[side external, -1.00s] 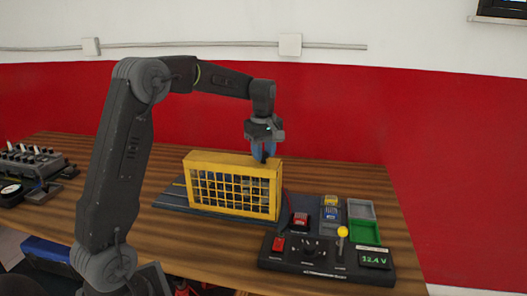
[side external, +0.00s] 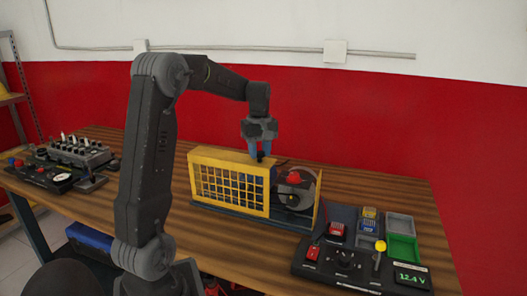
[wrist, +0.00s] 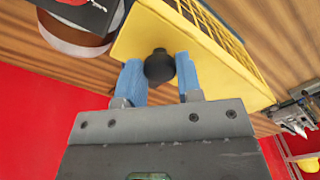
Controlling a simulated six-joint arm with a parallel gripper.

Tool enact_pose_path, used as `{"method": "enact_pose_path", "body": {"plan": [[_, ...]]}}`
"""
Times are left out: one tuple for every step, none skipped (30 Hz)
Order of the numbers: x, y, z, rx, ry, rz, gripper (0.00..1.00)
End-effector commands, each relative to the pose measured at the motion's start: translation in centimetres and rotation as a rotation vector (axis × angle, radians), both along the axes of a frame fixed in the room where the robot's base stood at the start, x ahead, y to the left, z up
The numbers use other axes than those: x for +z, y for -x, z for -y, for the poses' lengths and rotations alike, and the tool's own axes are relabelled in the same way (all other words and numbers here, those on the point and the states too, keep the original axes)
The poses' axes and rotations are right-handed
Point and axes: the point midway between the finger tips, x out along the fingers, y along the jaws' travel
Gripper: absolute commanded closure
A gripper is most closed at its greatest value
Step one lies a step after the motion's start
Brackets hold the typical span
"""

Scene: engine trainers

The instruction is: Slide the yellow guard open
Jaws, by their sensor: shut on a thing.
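The yellow guard (side external: 222,157), a box frame with a mesh front, stands on a dark base (side external: 290,223) in the side view. It covers the left part of the base, and the right part is uncovered. A round grey machine part with a red piece (side external: 293,181) shows there. My gripper (side external: 260,152) is at the guard's top right, pointing down. In the wrist view its blue fingers (wrist: 161,75) are shut on the guard's black knob (wrist: 159,64), one on each side. The guard's yellow top (wrist: 190,32) also shows there.
A black control panel (side external: 330,263) with a yellow-topped lever and a green display stands at the front right. Small trays (side external: 402,247) sit behind it. Other instruments (side external: 78,150) stand at the table's left. Bare wood lies behind the guard.

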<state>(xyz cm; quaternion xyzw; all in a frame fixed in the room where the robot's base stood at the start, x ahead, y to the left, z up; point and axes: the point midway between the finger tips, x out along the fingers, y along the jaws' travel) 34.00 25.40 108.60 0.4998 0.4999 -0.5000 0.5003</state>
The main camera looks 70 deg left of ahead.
Motion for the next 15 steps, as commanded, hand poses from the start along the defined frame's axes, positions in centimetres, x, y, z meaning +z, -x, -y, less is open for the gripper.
{"method": "enact_pose_path", "body": {"plan": [[0.07, -0.06, -0.03, -0.001, -0.004, 0.002, 1.0], [0.07, -0.07, -0.03, -0.001, -0.004, 0.002, 0.64], [0.07, -0.07, -0.02, -0.001, -0.003, 0.002, 0.6], [0.07, -0.07, -0.01, -0.001, -0.003, 0.002, 0.57], [0.07, -0.07, -0.01, -0.001, -0.003, 0.002, 0.54], [0.06, -0.07, 0.0, -0.001, -0.003, 0.002, 0.51], [0.05, -0.07, 0.01, -0.001, -0.002, 0.001, 0.48], [0.05, -0.07, 0.01, -0.001, -0.002, 0.001, 0.45], [0.04, -0.06, 0.02, -0.001, -0.002, 0.001, 0.41], [0.04, -0.06, 0.02, -0.001, -0.002, 0.001, 0.41], [0.04, -0.06, 0.03, 0.0, -0.002, 0.001, 0.41], [0.03, -0.06, 0.03, 0.0, -0.001, 0.001, 0.41], [0.03, -0.06, 0.03, 0.0, -0.001, 0.0, 0.41], [0.03, -0.06, 0.03, 0.0, -0.001, 0.0, 0.41], [0.03, -0.06, 0.03, 0.0, -0.001, 0.0, 0.41]]}}
